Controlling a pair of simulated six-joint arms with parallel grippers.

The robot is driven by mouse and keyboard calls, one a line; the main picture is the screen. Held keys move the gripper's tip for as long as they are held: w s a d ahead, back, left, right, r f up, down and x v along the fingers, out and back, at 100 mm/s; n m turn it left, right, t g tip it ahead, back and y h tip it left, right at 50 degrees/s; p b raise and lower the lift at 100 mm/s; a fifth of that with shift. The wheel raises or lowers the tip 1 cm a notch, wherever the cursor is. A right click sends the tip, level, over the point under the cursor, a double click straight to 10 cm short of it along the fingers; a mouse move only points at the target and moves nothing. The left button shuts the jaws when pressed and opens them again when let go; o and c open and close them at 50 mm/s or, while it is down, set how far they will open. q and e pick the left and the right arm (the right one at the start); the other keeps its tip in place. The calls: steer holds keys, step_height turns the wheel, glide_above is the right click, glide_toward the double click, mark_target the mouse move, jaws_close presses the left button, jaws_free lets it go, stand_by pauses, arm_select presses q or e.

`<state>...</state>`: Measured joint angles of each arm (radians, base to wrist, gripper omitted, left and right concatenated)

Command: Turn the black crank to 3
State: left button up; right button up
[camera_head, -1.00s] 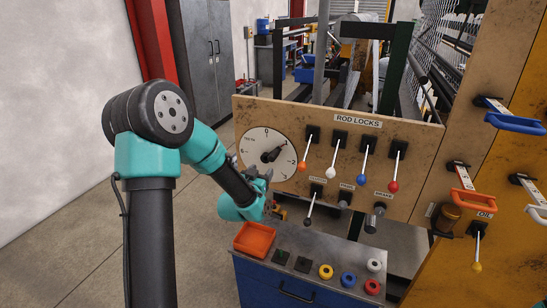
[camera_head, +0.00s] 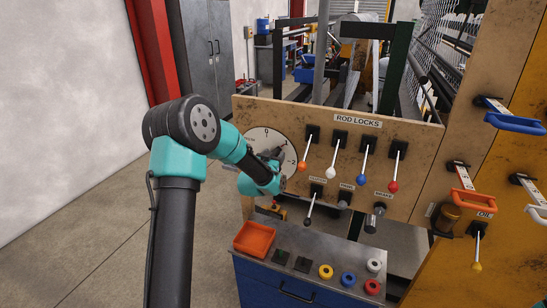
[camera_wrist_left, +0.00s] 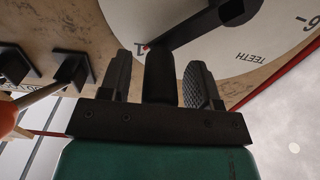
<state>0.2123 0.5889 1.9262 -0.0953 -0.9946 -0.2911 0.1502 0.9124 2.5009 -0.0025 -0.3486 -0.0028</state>
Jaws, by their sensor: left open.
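The white TEETH dial (camera_head: 262,135) is on the wooden panel, partly hidden by my left arm. Its black crank (camera_head: 278,151) points to the upper right, near the 1. In the left wrist view the dial (camera_wrist_left: 200,50) appears upside down. The crank's handle (camera_wrist_left: 159,78) stands between the two fingers of my left gripper (camera_wrist_left: 158,85), with visible gaps at its sides. A red mark shows beside the handle. My left gripper (camera_head: 270,163) is open in front of the dial. The 3 is hidden. My right gripper is not in view.
Rod lock levers with orange (camera_head: 303,166), white (camera_head: 330,173), blue (camera_head: 362,179) and red knobs stand right of the dial. A black-knobbed lever (camera_head: 308,221) hangs below. An orange tray (camera_head: 254,239) and several coloured rings sit on the bench.

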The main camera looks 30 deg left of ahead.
arm_select(q)
jaws_close()
stand_by(0.4)
steer(key=shift+d, duration=0.1)
